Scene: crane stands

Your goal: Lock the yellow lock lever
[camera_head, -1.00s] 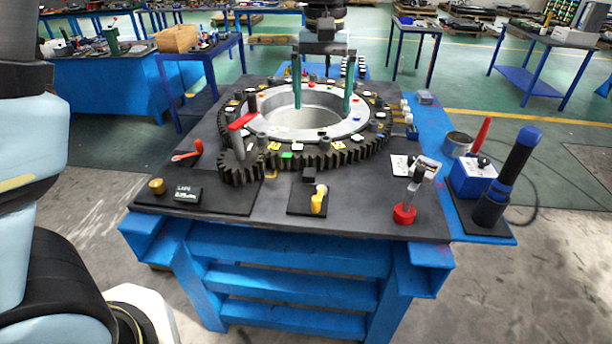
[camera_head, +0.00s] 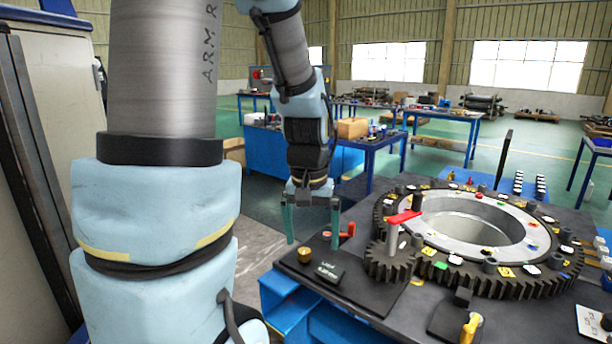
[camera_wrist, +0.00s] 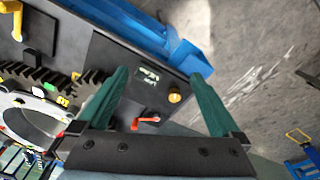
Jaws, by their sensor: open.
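The yellow lock lever (camera_head: 470,328) stands on a small black plate near the front edge of the table, low in the head view and partly cut off by its bottom edge. It also shows at the upper left of the wrist view (camera_wrist: 17,18). My gripper (camera_head: 313,243) is open and empty, with green fingers pointing down by the left corner of the table. In the wrist view, my gripper's fingers (camera_wrist: 159,73) spread over the black plate with the brass knob (camera_wrist: 174,98). The lever is well apart from the fingers.
A large black gear ring (camera_head: 470,225) lies on the table, with a small gear and red-handled crank (camera_head: 403,217) beside it. A brass knob (camera_head: 304,255) and a red-orange lever (camera_head: 350,230) are near my gripper. Open floor lies left of the table.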

